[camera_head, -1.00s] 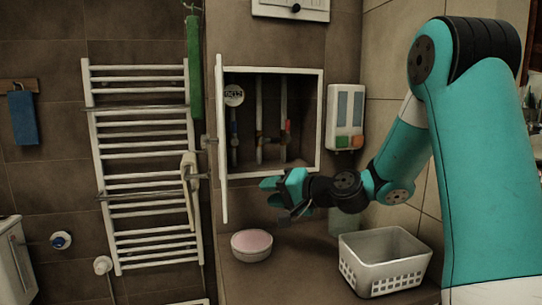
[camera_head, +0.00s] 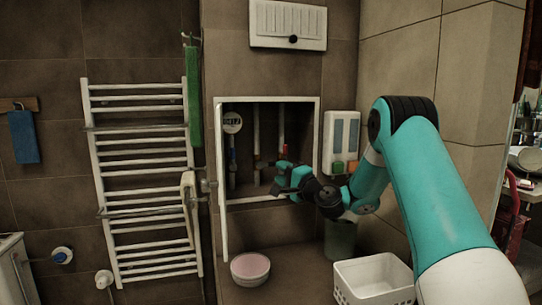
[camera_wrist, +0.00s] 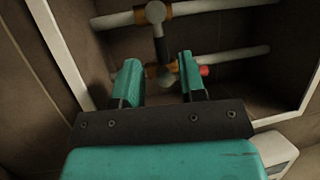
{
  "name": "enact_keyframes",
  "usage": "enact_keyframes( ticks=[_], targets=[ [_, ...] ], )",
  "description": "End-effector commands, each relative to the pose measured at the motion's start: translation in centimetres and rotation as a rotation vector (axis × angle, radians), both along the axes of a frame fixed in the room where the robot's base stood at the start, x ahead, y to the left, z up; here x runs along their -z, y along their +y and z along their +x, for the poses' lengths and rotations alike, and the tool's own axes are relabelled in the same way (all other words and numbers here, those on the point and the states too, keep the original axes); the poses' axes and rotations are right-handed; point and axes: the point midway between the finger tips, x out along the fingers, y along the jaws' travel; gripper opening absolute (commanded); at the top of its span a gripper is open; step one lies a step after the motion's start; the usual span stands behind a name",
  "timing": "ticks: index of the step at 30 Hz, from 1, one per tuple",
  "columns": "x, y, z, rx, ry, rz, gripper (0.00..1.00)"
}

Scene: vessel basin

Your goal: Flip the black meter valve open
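In the wrist view, a dark bar (camera_wrist: 159,47) with a rounded grey end spans two white pipes at brass fittings. I cannot tell for sure whether it is the black meter valve or a fixed link. A red handle (camera_wrist: 205,70) is on the lower pipe, just right of the right finger. My gripper (camera_wrist: 158,62) is open, its fingers either side of the bar's lower end in the picture, with no clear contact. In the head view my gripper (camera_head: 282,176) covers the lower right pipes.
The cabinet door (camera_head: 221,185) stands open at the left. A dispenser (camera_head: 340,143) hangs right of the cabinet. Below are a pink-topped bowl (camera_head: 250,269), a white basket (camera_head: 375,290) and a bin (camera_head: 340,238). A towel radiator (camera_head: 145,185) is at the left.

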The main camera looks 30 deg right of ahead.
Motion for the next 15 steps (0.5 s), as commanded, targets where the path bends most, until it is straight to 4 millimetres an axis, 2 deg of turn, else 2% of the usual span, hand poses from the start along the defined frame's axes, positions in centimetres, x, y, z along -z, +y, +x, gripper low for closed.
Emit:
enact_keyframes(
  ticks=[1, 6, 10, 15],
  targets=[
    [-0.7, 0.3, 1.1, -0.004, 0.000, -0.003, 0.38],
    [-1.0, 0.6, 3.9, -0.004, 0.000, -0.001, 0.38],
    [-1.1, 0.6, 5.1, -0.002, 0.001, -0.001, 0.38],
    [-1.0, 0.7, 5.7, -0.001, 0.001, 0.000, 0.38]
  ],
)
